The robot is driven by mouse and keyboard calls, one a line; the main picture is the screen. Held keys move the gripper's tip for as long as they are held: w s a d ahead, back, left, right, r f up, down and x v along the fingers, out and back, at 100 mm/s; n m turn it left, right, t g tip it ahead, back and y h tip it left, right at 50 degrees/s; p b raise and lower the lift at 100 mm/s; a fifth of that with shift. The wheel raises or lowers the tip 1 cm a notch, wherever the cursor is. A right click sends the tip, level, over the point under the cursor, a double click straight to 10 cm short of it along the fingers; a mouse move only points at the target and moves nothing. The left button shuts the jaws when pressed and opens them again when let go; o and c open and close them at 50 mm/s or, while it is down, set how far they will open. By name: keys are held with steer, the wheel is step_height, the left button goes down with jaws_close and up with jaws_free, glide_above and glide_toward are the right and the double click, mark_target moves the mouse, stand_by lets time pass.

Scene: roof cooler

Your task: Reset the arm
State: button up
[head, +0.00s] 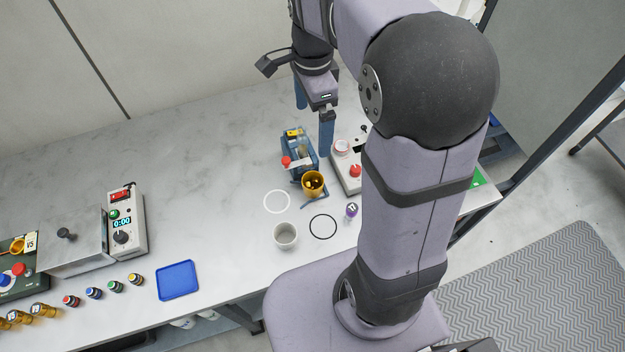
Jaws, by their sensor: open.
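My gripper (314,126) hangs over the back right of the pale worktop, pointing down. Its two blue fingers are spread apart with nothing visible between them. My arm rises from the lower right and bends over at the top. Below and in front of the fingers stands a small blue device (290,148) with a red knob and a yellow part. A gold cup (313,183) stands at the device's front. I cannot tell whether the right finger touches anything.
A white control box (352,178) with a red button stands close right of the fingers, partly behind my arm. A grey cup (286,236), a purple-capped vial (351,210) and a blue tray (178,280) are nearer. A timer box (126,222) stands left. The worktop's back left is clear.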

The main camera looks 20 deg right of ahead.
step_height(320, 180, up, 7)
steer(key=p, duration=0.5)
steer(key=shift+f, duration=0.1)
steer(key=s+a+f+n+b, duration=0.2)
steer(key=s+f+n+b, duration=0.5)
steer(key=s+f+n, duration=0.7)
steer(key=shift+a+f+n, duration=0.3)
steer(key=shift+f+n, duration=1.45)
steer(key=shift+n, duration=0.25)
